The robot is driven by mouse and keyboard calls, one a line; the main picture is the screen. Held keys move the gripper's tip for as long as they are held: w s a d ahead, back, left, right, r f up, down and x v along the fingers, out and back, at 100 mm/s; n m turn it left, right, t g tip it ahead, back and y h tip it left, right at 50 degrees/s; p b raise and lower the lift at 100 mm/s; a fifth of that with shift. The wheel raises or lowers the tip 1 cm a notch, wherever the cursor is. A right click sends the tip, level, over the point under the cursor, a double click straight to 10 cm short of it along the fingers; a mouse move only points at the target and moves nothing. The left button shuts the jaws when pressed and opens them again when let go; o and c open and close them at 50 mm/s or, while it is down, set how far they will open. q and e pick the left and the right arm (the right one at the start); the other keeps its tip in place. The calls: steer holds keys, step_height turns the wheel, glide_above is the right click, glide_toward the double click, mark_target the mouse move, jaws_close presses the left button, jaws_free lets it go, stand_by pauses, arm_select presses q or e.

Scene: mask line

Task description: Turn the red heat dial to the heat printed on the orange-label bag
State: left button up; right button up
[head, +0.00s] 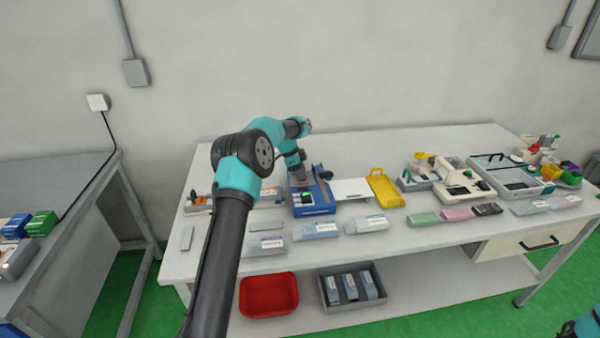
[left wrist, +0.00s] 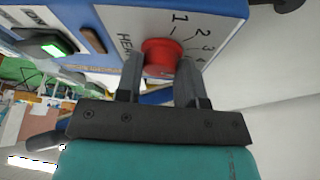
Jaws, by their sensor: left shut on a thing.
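The red heat dial (left wrist: 162,57) sits on the face of a blue machine (left wrist: 215,10), with the printed word HEAT and the numbers 1, 2, 3 and a partly hidden mark beside it. My left gripper (left wrist: 160,75) is shut on the dial, one finger at each side. In the head view my left gripper (head: 300,176) is at the blue machine (head: 315,209), and the dial is mostly hidden there. Clear bags with labels lie along the table's front edge; their print and label colours are too small to tell.
A lit green switch (left wrist: 50,46) is on the machine near the dial. A white plate (head: 351,190) and a yellow tray (head: 386,189) stand right of the machine. A red bin (head: 268,296) and a grey crate (head: 328,304) are on the lower shelf.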

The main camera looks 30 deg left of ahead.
arm_select(q)
steer(key=o, duration=0.9)
steer(key=v, duration=1.7)
steer(key=shift+r, duration=0.25)
steer(key=shift+d, duration=0.15)
